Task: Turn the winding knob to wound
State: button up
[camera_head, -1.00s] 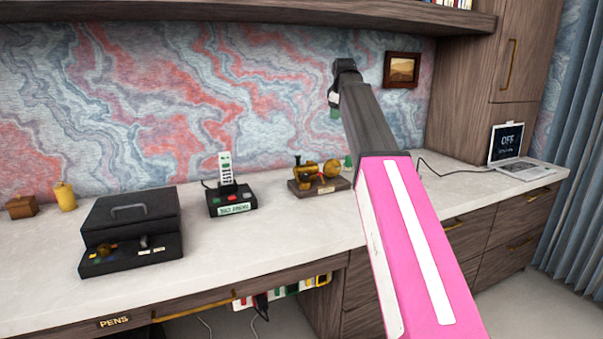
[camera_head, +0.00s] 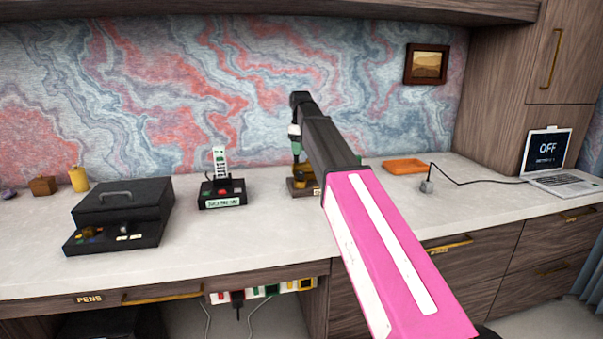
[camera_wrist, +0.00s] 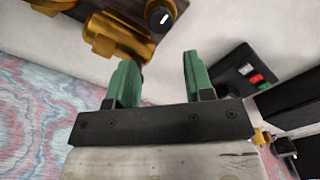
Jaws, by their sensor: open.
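The brass device on a wooden base (camera_head: 304,191) stands on the desk, mostly hidden behind my arm in the head view. In the wrist view its brass body (camera_wrist: 120,38) lies at the upper left. A black knob with a white mark (camera_wrist: 160,15) is on its wooden base, at the top edge of the wrist view. My gripper (camera_wrist: 160,58) is open and empty, its two green fingers apart. The knob lies beyond the fingertips, not between them. In the head view my gripper (camera_head: 296,154) is over the device, its fingertips partly hidden.
A black box with red and green buttons (camera_head: 222,191) stands left of the device; it also shows in the wrist view (camera_wrist: 244,73). A larger black case (camera_head: 125,210) is farther left. An orange tray (camera_head: 404,166), a grey plug-like piece (camera_head: 426,187) and a laptop (camera_head: 548,160) are to the right.

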aim_at(300, 172)
notch_tip(300, 172, down, 10)
jog(key=shift+f, duration=0.15)
dwell(0.3)
jog(key=shift+c, duration=0.4)
jog(key=c, duration=0.6)
